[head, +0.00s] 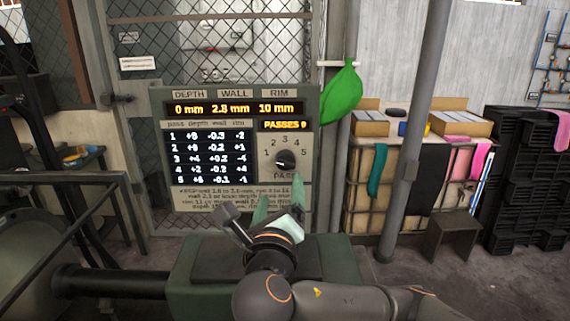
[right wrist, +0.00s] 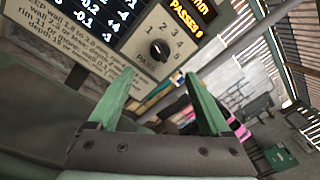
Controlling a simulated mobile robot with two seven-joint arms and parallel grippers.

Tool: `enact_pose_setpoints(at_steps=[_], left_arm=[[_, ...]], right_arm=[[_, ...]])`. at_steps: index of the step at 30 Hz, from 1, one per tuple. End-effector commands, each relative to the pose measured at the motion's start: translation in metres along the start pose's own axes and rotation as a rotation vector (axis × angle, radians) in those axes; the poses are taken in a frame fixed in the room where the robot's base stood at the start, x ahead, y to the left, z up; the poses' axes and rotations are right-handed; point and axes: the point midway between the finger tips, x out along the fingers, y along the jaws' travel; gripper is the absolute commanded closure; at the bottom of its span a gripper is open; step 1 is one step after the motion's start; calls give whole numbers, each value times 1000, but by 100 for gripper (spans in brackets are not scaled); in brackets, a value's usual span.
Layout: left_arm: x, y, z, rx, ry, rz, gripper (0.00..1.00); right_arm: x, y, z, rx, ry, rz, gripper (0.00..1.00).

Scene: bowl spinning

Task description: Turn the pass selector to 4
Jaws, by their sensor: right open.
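The pass selector (head: 285,160) is a round black knob on a pale plate marked 1 to 5, low on the right of the grey-green panel (head: 157,140). It also shows in the right wrist view (right wrist: 160,50). A small light mark shows on its left side; I cannot tell surely which number it points to. My right gripper (head: 280,188) is open and empty, with its green fingers pointing up at the panel. In the right wrist view its fingertips (right wrist: 159,75) lie just below the knob, apart from it. My left gripper is not in view.
The panel display (head: 232,108) reads 0 mm, 2.8 mm, 10 mm, and the passes display (head: 285,125) reads 0. A pass table (head: 208,155) is left of the knob. A green balloon-like object (head: 342,92) hangs right of the panel. A grey post (head: 411,130) stands farther right.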

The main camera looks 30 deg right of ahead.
Motion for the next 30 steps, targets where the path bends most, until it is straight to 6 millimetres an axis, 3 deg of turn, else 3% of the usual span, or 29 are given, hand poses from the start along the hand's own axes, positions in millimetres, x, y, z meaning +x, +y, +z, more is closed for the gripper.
enact_pose_setpoints(at_steps=[9, 15, 21, 30], left_arm=[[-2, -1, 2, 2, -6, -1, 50], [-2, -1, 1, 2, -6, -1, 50], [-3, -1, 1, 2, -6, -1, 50], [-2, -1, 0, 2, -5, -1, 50]], right_arm=[[65, -1, -2, -1, 5, -2, 18], [96, -1, -1, 1, 2, -1, 18], [110, 0, -1, 2, 1, 1, 18], [111, 0, -1, 2, 0, 2, 20]])
